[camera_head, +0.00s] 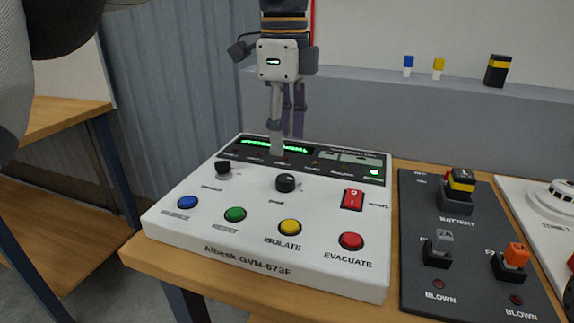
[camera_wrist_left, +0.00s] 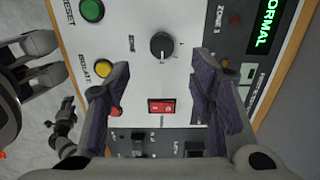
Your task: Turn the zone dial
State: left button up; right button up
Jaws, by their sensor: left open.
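The zone dial (camera_head: 286,183) is a round black knob in the middle of the white control panel (camera_head: 206,226). In the left wrist view the dial (camera_wrist_left: 163,46) shows beyond the fingertips, roughly between them across the picture, with a pale pointer mark. My left gripper (camera_head: 287,140) points down over the back of the panel, behind the dial in the head view. Its fingers (camera_wrist_left: 163,65) are spread, with purple pads, and nothing is between them. Contact with the panel cannot be judged. A small dark jointed part in the left wrist view may be my right gripper (camera_wrist_left: 64,130); its jaws are unclear.
Another black knob (camera_head: 223,168), a red rocker switch (camera_head: 352,199) and blue, green, yellow and red buttons surround the dial. A green-lit display (camera_head: 262,146) reads NORMAL in the wrist view. A dark fuse board (camera_head: 470,280) stands right. Small parts sit on the back ledge (camera_head: 450,88).

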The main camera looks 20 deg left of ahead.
aim_at(285, 177)
pick_arm(q)
notch_tip(285, 177, down, 8)
jog(key=shift+w+p, duration=0.15)
jog(key=shift+p, duration=0.2)
jog(key=c, duration=1.2)
